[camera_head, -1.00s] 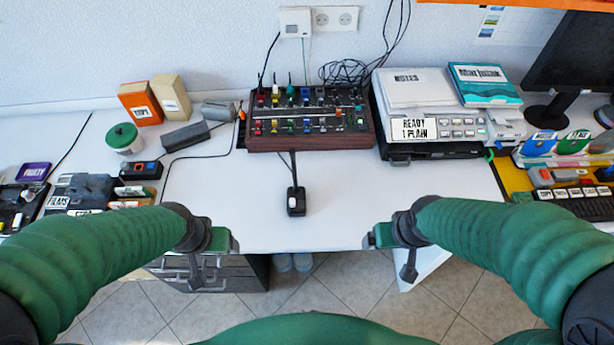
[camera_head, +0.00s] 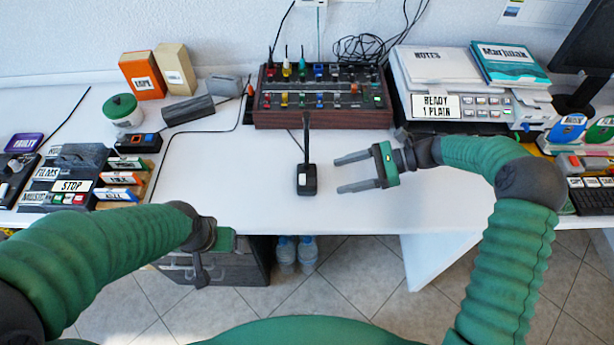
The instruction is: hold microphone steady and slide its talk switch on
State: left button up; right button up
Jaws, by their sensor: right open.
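The microphone is a small black desk unit (camera_head: 306,181) with a thin upright stem, standing on the white desk in front of the mixer. A small white switch (camera_head: 303,180) shows on its base; its setting is too small to tell. My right gripper (camera_head: 338,174) is open and empty, its two grey fingers pointing left toward the microphone base, a short gap to its right. My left gripper (camera_head: 199,280) hangs at the desk's front edge, left of the microphone and apart from it. Its fingers are seen end-on, so its opening is unclear.
A mixer (camera_head: 322,119) with coloured knobs stands behind the microphone. A printer-like machine (camera_head: 470,115) with notes stands at back right. Label blocks and a STOP box (camera_head: 72,186) lie at left. The desk around the microphone is clear, with a thin cable (camera_head: 163,165) at left.

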aim_at(311, 175)
jog(key=shift+w+r+m+y, duration=0.1)
jog(key=shift+w+m+y, duration=0.35)
jog(key=shift+w, duration=0.2)
jog(key=b+x, duration=0.3)
jog(key=x, duration=0.1)
jog(key=shift+a+f, duration=0.3)
jog(key=shift+a, duration=0.05)
jog(key=x, duration=0.2)
jog(key=p+x, duration=0.1)
jog(key=shift+a+r, duration=0.15)
jog(key=shift+a, duration=0.65)
pick_arm(q)
jog(key=shift+s+x, duration=0.25)
jog(key=shift+x, duration=0.8)
jog(key=shift+f, duration=0.1)
pick_arm(e)
jog(key=shift+c, duration=0.3)
grip_shut()
jog(key=shift+o, duration=1)
grip_release()
pick_arm(q)
jog(key=shift+c, duration=0.4)
